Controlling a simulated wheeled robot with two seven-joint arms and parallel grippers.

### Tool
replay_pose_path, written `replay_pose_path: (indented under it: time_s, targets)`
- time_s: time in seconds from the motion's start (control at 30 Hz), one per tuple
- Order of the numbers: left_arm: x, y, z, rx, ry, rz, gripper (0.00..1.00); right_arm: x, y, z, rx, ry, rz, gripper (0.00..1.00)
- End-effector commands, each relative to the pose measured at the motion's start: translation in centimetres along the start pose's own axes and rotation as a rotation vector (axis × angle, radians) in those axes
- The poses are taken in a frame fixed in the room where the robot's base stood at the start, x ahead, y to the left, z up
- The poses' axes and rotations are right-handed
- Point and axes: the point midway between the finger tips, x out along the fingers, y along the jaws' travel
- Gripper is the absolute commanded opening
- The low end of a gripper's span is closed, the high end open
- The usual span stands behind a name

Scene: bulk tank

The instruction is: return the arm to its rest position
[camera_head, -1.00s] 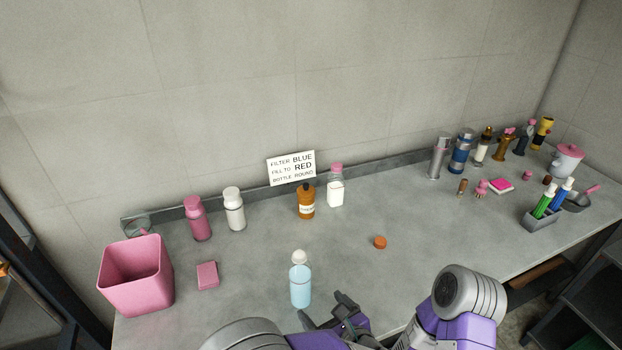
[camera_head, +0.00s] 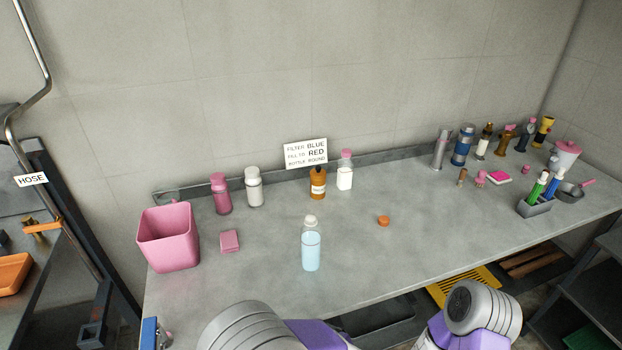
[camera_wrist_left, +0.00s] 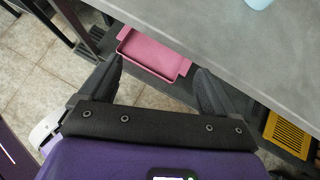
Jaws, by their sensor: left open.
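My left gripper (camera_wrist_left: 152,85) shows in the left wrist view with its two dark fingers spread apart. It is open and empty, in front of the table edge and above the floor. In the head view my arm links show at the bottom, but the fingers of neither gripper are in sight. A clear bottle of light blue liquid with a white cap (camera_head: 311,245) stands upright on the grey table (camera_head: 420,240), apart from my arms. Its base also shows at the top of the left wrist view (camera_wrist_left: 258,3).
A pink bin (camera_head: 168,240) and a pink block (camera_head: 230,241) stand at the table's left. An orange cap (camera_head: 384,221) lies mid-table. Several bottles line the back. A pink tray (camera_wrist_left: 150,54) sits below the table edge.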

Motion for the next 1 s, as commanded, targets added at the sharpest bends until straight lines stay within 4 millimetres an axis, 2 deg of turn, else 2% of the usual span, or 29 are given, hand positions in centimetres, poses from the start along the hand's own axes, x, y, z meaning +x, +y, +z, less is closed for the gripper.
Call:
replay_pose_path:
  time_s: [0.1,0.27,0.4,0.5,0.63,0.8,0.9,1.0]
  targets:
    - [2.6,3.0,-3.0,-0.095,0.166,0.117,0.9,-0.2,-0.1,0.1,0.0,-0.002,0.0,0.0]
    - [5.0,8.0,-8.5,-0.338,0.45,0.344,0.9,-0.5,-0.2,0.2,0.0,-0.003,0.0,0.0]
    - [5.3,11.5,-14.0,-0.717,0.725,0.615,0.9,-0.7,-0.3,0.1,0.0,-0.003,0.0,0.0]
    - [5.0,12.4,-16.7,-1.053,0.865,0.812,0.9,-0.9,-0.3,0.2,0.0,-0.003,0.0,0.0]
    - [5.7,12.5,-18.3,-1.533,0.944,1.049,0.9,-1.2,-0.4,0.2,0.0,-0.003,0.0,0.0]
    - [8.5,13.4,-18.3,-2.089,0.867,1.26,0.9,-1.4,-0.5,0.2,0.0,-0.003,0.0,0.0]
    - [9.9,14.3,-18.1,-2.301,0.788,1.32,0.9,-1.5,-0.6,0.2,0.0,-0.003,0.0,0.0]
    - [10.8,14.9,-17.9,-2.415,0.733,1.343,0.9,-1.6,-0.6,0.2,0.0,-0.003,0.0,0.0]
